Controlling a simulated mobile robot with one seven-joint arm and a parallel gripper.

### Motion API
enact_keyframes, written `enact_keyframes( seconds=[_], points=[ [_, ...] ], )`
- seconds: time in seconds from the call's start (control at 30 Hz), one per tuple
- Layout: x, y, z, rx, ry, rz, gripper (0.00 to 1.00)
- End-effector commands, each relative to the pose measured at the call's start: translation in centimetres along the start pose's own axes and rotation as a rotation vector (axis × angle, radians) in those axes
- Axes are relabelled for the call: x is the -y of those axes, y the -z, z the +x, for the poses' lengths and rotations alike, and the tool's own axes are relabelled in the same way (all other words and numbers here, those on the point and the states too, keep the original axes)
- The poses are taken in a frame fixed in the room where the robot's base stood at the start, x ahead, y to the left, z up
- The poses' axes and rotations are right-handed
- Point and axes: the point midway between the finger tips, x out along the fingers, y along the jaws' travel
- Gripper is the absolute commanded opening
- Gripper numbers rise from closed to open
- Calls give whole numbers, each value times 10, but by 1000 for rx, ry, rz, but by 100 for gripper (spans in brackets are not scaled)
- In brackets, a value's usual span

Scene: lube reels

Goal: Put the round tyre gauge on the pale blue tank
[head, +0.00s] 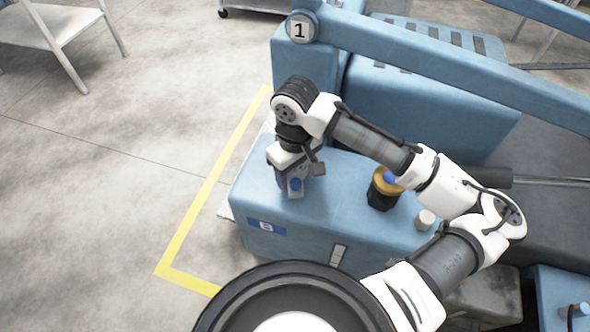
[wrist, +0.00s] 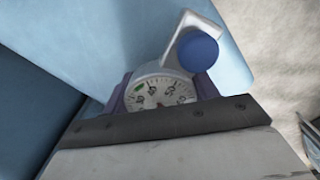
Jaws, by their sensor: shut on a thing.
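The round tyre gauge (wrist: 158,93) has a pale dial with dark figures and a small green mark, and it sits between the purple fingers of my gripper (wrist: 160,92). A blue round cap on a pale block (wrist: 198,50) shows right beside it; I cannot tell whether it is part of the gauge. In the head view my gripper (head: 293,182) points down over the left end of the pale blue tank (head: 335,210). The gauge is mostly hidden there. I cannot tell whether it touches the tank's top.
A dark pot with a yellow and blue top (head: 383,188) and a small white cylinder (head: 425,219) stand on the tank, to the right of my gripper. Open floor with a yellow line (head: 205,200) lies left.

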Motion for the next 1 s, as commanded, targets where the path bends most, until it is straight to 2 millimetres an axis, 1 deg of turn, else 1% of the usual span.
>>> enact_keyframes(
  seconds=[0.1,0.3,0.47,0.5,0.63,0.9,1.0],
  points=[
    [0,0,6,-1,-1,0,26],
    [0,0,6,-1,-1,0,26],
    [0,0,11,-1,0,0,26],
    [0,0,10,0,0,0,63],
    [0,0,10,0,0,0,80],
    [0,0,9,0,-1,0,80],
    [0,0,3,0,-2,0,80]
  ],
)
